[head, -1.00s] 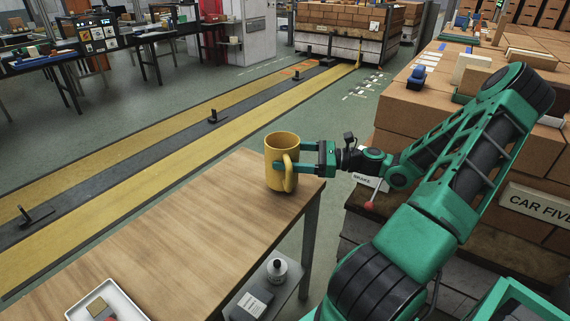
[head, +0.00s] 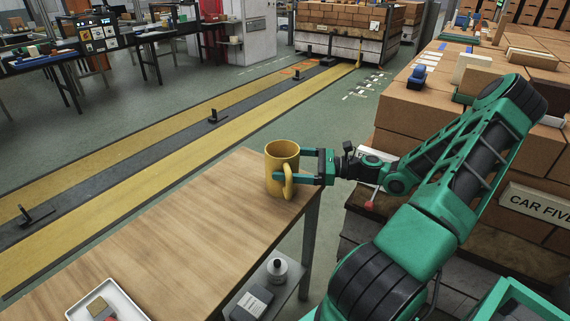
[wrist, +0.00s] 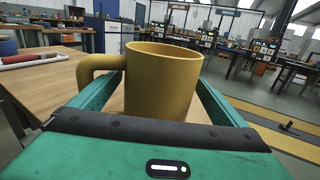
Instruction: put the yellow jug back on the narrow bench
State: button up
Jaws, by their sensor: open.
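The yellow jug (head: 281,160) stands upright at the far right corner of the narrow wooden bench (head: 185,225), and its base looks to rest on the top. My gripper (head: 290,164) reaches in from the right, level, with its fingers on either side of the jug. The fingers are open. In the wrist view the jug (wrist: 160,85) stands between the two green fingers, with its handle toward the left. The jug's lower part is hidden there by my gripper body.
A white tray (head: 130,311) with small items lies at the bench's near end. A lower shelf (head: 283,291) holds a small bottle (head: 277,270). The bench's middle is clear.

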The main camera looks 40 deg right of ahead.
jog(key=v, duration=1.2)
jog(key=shift+s, duration=0.1)
